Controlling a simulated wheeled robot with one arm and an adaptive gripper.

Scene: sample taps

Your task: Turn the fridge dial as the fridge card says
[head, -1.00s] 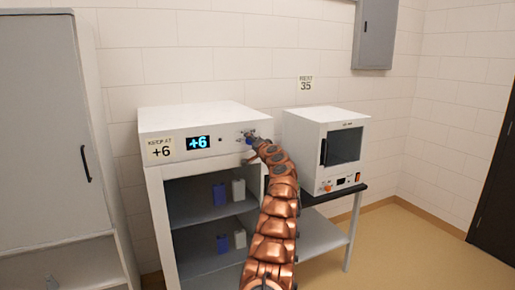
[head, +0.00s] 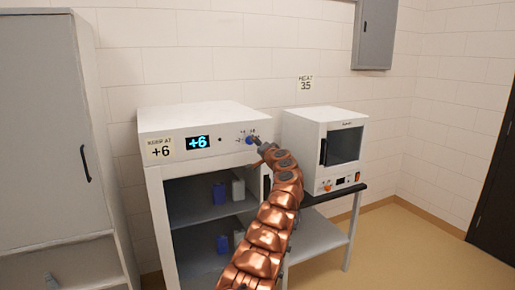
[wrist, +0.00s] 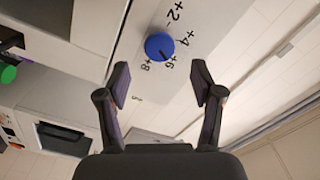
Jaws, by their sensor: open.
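The white fridge (head: 205,117) has a card (head: 160,149) reading "KEEP AT +6" and a display (head: 198,142) showing "+6". The blue dial (head: 249,140) is at the right of its front panel. In the wrist view the dial (wrist: 159,46) has a dark pointer mark toward the printed +6, among marks including +2, +4 and +8. My gripper (wrist: 160,75) is open, its two fingers apart and empty. The dial shows beyond the gap between the fingertips, and the fingers look clear of it. In the head view my gripper (head: 259,141) is just right of the dial.
A white oven (head: 323,150) stands right of the fridge on a table, under a card (head: 305,83) reading "HEAT 35". A grey cabinet (head: 45,140) stands at the left. The fridge shelves hold blue and white containers. The floor at the right is clear.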

